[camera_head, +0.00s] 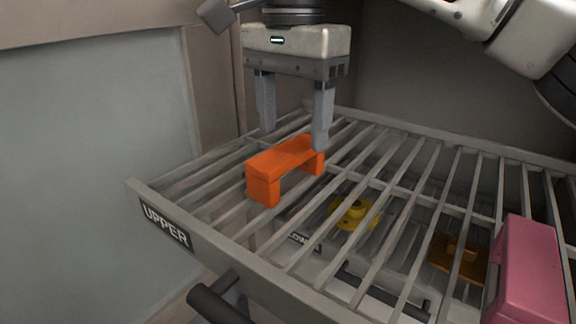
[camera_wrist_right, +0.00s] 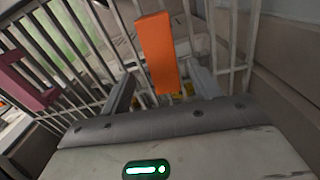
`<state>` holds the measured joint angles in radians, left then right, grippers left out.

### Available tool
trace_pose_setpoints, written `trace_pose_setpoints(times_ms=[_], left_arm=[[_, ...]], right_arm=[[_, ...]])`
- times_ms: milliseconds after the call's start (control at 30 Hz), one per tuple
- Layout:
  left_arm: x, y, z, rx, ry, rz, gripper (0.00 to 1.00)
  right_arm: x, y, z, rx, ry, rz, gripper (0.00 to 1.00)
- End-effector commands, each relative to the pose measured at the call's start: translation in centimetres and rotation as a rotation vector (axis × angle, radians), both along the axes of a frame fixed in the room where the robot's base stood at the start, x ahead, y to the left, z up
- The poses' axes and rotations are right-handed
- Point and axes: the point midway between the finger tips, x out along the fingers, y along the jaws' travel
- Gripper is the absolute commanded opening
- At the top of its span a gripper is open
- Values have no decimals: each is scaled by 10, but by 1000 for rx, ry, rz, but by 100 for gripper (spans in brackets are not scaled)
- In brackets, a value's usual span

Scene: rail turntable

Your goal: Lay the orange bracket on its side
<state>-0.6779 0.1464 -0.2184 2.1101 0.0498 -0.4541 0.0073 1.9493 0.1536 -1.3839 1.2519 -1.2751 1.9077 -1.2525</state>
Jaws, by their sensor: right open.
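The orange bracket (camera_head: 283,158) stands on the slatted upper rack (camera_head: 190,208) like a small bridge, legs down and its flat top up. My right gripper (camera_head: 294,139) is pointed down just behind the bracket, with its two fingers apart and nothing held between them. Its right finger is close to the bracket's far end; I cannot tell whether they touch. In the right wrist view the bracket (camera_wrist_right: 157,52) shows as a long orange face ahead of the open fingers (camera_wrist_right: 163,80). My left gripper is not in view.
A pink block (camera_head: 528,268) is at the rack's right front. Below the slats are a yellow part (camera_head: 352,212), a brownish-orange part (camera_head: 458,260) and a partly hidden label (camera_head: 304,242). The slats between bracket and pink block look clear. A wall (camera_head: 95,150) rises at left.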

Motion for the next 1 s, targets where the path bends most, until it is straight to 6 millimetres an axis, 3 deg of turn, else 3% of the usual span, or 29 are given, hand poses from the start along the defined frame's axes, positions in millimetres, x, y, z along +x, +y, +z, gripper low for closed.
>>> trace_pose_setpoints(times_ms=[400, 700, 733, 933, 1000], left_arm=[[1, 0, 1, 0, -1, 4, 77], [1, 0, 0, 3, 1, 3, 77], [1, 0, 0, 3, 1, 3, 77], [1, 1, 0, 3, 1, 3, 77], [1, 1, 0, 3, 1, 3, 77]], right_arm=[[-3, 5, -48, -1, 2, 0, 62], [-3, 5, -55, 1, 1, 0, 62], [-3, 5, -55, 1, 1, 0, 59], [-3, 5, -54, 0, 0, 0, 4], [-3, 5, -54, 2, -1, 0, 4]])
